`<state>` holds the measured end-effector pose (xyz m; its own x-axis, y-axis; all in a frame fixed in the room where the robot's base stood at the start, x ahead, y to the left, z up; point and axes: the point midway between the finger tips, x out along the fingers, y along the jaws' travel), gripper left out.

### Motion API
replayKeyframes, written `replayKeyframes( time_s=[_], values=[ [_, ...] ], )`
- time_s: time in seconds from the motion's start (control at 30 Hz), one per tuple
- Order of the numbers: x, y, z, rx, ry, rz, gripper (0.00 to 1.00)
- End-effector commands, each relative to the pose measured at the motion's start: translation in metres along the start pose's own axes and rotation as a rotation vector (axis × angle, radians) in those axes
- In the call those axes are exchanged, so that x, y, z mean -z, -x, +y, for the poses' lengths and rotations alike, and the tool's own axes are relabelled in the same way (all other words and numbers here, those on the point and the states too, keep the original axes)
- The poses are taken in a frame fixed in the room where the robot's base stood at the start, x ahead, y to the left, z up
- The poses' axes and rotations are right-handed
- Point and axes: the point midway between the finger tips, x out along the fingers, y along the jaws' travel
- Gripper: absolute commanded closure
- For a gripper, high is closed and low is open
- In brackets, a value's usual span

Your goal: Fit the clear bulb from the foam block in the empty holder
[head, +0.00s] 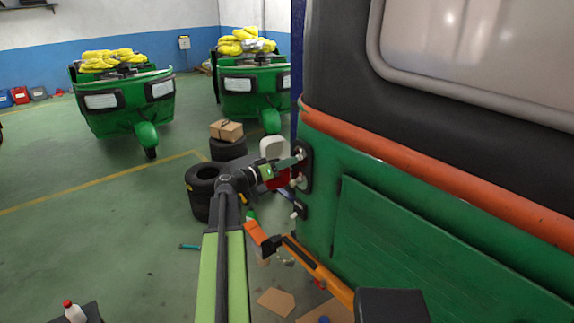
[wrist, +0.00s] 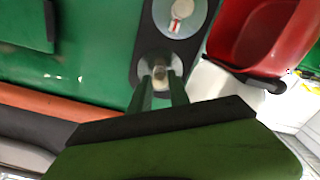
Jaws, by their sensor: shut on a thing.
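A black lamp plate (wrist: 146,38) is on the green rickshaw body and also shows in the head view (head: 308,168). It has two round sockets. The upper one (wrist: 190,22) holds a pale bulb-like piece with a red mark (wrist: 178,14). My gripper (wrist: 160,82) is at the lower socket (wrist: 147,66), its fingers shut on the clear bulb (wrist: 160,72). The bulb's tip lies in front of or inside that socket; how deep it sits I cannot tell. In the head view my gripper (head: 298,159) reaches the plate from the left. I cannot make out the foam block.
The green rickshaw body (head: 420,225) fills the right side. An orange arm-like stand (head: 310,262) is below my arm. Stacked tyres (head: 203,178) with a cardboard box (head: 227,130) stand behind. A red container (wrist: 248,35) is beside the plate. Floor at left is open.

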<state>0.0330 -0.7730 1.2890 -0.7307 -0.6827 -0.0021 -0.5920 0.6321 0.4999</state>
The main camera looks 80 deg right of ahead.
Motion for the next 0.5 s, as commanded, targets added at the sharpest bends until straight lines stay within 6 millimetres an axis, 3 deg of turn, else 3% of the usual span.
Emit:
replayKeyframes(
  time_s=[0.5],
  values=[
    [0.0002,-0.0038,-0.0003,0.000,0.000,0.000,0.97]
  ],
)
